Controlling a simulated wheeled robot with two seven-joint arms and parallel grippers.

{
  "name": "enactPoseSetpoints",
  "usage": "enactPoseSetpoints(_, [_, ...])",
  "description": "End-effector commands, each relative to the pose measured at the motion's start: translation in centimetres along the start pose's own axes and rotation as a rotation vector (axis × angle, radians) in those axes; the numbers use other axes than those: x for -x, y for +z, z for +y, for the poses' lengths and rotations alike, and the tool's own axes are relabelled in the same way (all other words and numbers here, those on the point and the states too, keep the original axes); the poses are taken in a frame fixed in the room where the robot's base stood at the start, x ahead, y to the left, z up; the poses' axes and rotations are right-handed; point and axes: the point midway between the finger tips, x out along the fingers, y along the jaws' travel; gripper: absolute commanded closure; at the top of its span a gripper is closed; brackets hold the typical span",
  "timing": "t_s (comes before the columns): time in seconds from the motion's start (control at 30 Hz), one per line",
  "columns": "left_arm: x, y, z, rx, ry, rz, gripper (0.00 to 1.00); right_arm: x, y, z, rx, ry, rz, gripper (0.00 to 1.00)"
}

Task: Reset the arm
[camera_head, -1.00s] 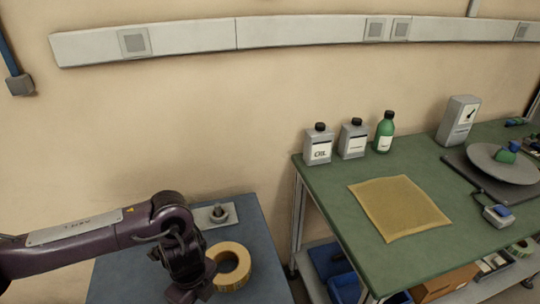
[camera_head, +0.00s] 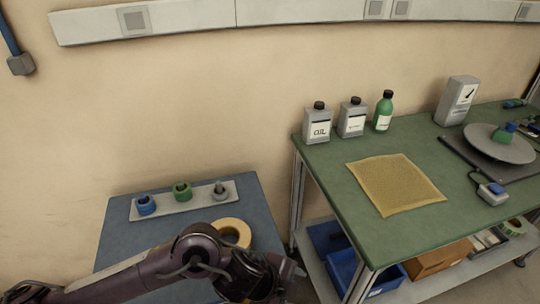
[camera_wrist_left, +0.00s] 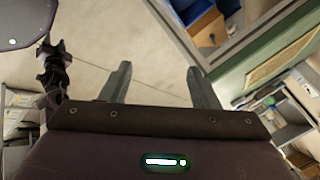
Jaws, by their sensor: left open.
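My left arm comes in from the bottom left of the head view and crosses the front of the blue table (camera_head: 112,236). Its gripper lies at the bottom of that view, right of the table, with the fingertips hard to make out. In the left wrist view the left gripper (camera_wrist_left: 157,78) has its two fingers apart, with only floor between them. A yellow tape reel (camera_head: 232,225) lies on the blue table, partly hidden behind my arm.
The green workbench (camera_head: 400,160) at right holds bottles, a yellow mat (camera_head: 394,184) and a round plate (camera_head: 500,143). Blue bins (camera_head: 327,237) sit below.

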Motion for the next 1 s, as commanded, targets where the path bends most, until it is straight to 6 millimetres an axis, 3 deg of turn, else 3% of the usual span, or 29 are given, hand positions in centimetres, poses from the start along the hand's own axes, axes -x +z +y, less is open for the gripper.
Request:
enactPoseSetpoints(0.03, [0.2,-2.3,-0.8,0.062,-0.065,0.045,0.45,0.0,0.0,0.0,0.0,0.0,0.0,0.6])
enactPoseSetpoints(0.17, [2.1,-4.7,-4.0,0.271,-0.243,0.087,0.45,0.0,0.0,-0.1,0.0,-0.001,0.0,0.6])
enactPoseSetpoints(0.27, [4.1,-3.7,-5.6,0.476,-0.347,0.072,0.45,0.0,-0.1,-0.1,-0.001,-0.002,0.0,0.6])
enactPoseSetpoints(0.37, [6.1,-0.8,-5.9,0.708,-0.416,0.017,0.45,0.0,-0.1,-0.2,-0.001,-0.002,0.0,0.6])
enactPoseSetpoints(0.47, [7.8,3.5,-4.2,0.953,-0.447,-0.071,0.45,0.0,-0.1,-0.2,-0.001,-0.003,0.001,0.6])
enactPoseSetpoints(0.63, [10.0,9.6,1.1,1.286,-0.432,-0.237,0.45,0.0,-0.2,-0.2,-0.001,-0.003,0.002,0.6])
enactPoseSetpoints(0.8, [11.7,13.1,6.7,1.512,-0.385,-0.372,0.45,0.0,-0.2,-0.3,-0.001,-0.003,0.002,0.6])
enactPoseSetpoints(1.0, [13.5,15.3,12.7,1.712,-0.321,-0.507,0.45,0.0,-0.2,-0.2,-0.001,-0.003,0.003,0.6])
